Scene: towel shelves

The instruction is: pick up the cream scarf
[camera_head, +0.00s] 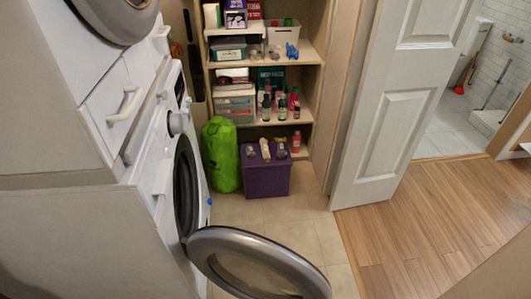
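I cannot make out a cream scarf in the head view. Some small pale items (265,149) lie on top of a purple box (266,181) on the floor, too small to identify. Neither of my grippers shows in this view.
A front-loading washer (172,185) stands at left with its round door (258,262) swung open across the lower middle. Shelves (297,54) hold bottles and boxes. A green bag (221,155) stands beside the purple box. A white door (397,105) stands open; the wooden floor (430,225) at right is clear.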

